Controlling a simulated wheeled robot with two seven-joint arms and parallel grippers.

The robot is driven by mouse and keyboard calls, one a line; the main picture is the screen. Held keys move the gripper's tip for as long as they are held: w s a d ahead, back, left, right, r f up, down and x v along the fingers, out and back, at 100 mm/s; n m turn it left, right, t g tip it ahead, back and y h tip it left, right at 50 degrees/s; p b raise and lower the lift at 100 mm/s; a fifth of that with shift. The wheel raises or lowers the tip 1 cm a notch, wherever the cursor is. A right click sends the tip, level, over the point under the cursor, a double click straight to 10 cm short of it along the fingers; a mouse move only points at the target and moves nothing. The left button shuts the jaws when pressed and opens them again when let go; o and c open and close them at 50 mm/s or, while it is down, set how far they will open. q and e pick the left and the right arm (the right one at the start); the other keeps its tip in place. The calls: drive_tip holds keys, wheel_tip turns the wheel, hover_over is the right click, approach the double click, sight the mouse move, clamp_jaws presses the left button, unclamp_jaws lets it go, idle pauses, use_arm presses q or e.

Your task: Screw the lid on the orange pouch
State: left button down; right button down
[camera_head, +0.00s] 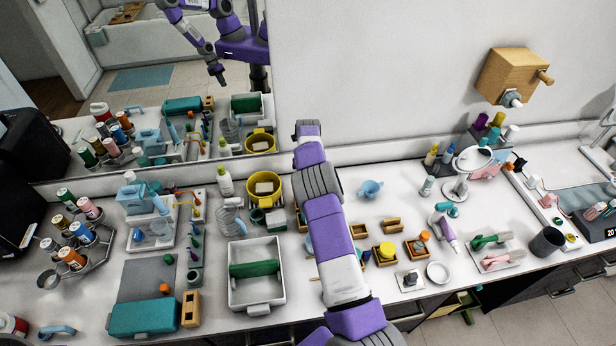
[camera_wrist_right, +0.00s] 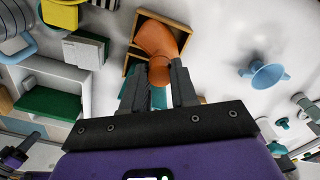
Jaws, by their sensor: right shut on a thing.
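The orange pouch (camera_wrist_right: 156,36) shows in the right wrist view, in front of a wooden compartment tray (camera_wrist_right: 181,27). My right gripper (camera_wrist_right: 158,82) has its two dark fingers closed around a small, round, darker orange piece (camera_wrist_right: 158,71) at the pouch's near end, which looks like the lid. The lid and the pouch look in line and touching; I cannot tell whether the threads are engaged. In the head view my right arm hides the pouch, the lid and the gripper. My left gripper is not directly in view.
A white bin (camera_head: 282,300) with a green block stands left of my arm, with a yellow pot (camera_head: 252,194) behind it. A light-blue cup (camera_head: 370,189) and small wooden trays (camera_head: 392,225) are to the right. The mirror (camera_head: 150,70) and wall bound the back.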

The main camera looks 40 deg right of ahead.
drive_tip(key=m, duration=0.4)
drive_tip(key=shift+m, duration=0.3)
drive_tip(key=shift+m, duration=0.9)
drive_tip(key=shift+r+m+p, duration=0.15)
drive_tip(key=shift+m+p, duration=0.35)
drive_tip(key=shift+p, duration=0.55)
drive_tip(key=shift+m+p, duration=0.35)
drive_tip(key=shift+m, duration=0.05)
